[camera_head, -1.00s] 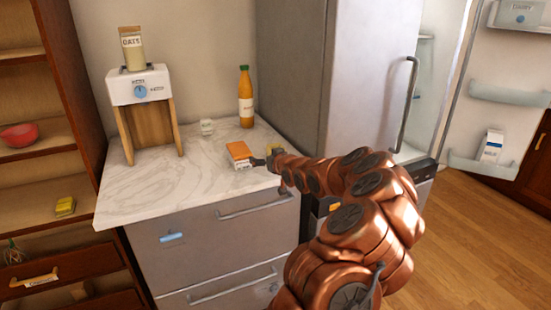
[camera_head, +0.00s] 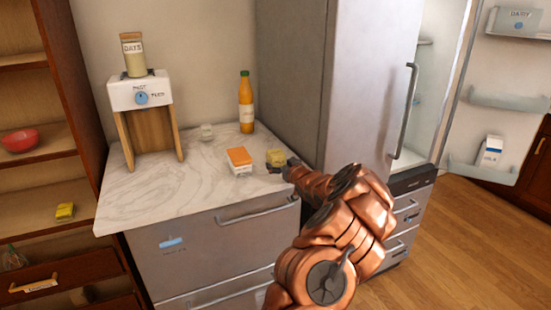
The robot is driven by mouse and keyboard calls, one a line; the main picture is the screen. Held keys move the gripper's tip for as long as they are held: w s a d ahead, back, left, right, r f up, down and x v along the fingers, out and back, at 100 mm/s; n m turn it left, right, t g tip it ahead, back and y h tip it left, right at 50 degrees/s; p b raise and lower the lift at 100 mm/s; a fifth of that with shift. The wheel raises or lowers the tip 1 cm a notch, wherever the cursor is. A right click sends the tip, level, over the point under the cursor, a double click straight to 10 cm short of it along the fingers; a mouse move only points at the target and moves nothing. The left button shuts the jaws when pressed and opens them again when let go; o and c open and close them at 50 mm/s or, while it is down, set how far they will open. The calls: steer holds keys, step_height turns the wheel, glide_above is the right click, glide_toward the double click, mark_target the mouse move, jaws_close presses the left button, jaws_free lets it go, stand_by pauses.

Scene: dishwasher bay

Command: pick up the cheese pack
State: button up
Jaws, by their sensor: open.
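A small yellow pack (camera_head: 276,156) lies on the marble counter near its right end. An orange-and-white pack (camera_head: 239,159) lies just to its left. The print on both is too small to read, so I cannot tell by label which is the cheese pack. My gripper (camera_head: 279,167) is open at the counter's right front, close beside the yellow pack. Whether it touches the pack is not clear. The gripper is small and dark here, and my arm comes in from the lower right.
The marble counter (camera_head: 150,195) also holds an orange bottle (camera_head: 246,102), a small clear glass (camera_head: 207,131) and a dispenser (camera_head: 141,92) with an oats jar. A tall fridge (camera_head: 350,75) stands at right, its door open. Shelves at left hold a red bowl (camera_head: 20,140) and another yellow pack (camera_head: 65,211).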

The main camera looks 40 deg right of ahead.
mark_target(279, 162)
steer(key=shift+w+d+f, duration=0.15)
steer(key=shift+w+d, duration=0.25)
steer(key=shift+w, duration=0.2)
steer(key=shift+w+d+f+p, duration=0.2)
steer(key=shift+w+f+p, duration=0.2)
steer(key=shift+w, duration=0.2)
steer(key=shift+w+d+r, duration=0.1)
steer(key=shift+w+d, duration=0.1)
steer(key=shift+w, duration=0.35)
steer(key=c, duration=1.5)
steer(key=shift+o, duration=0.2)
steer(key=shift+s, duration=0.1)
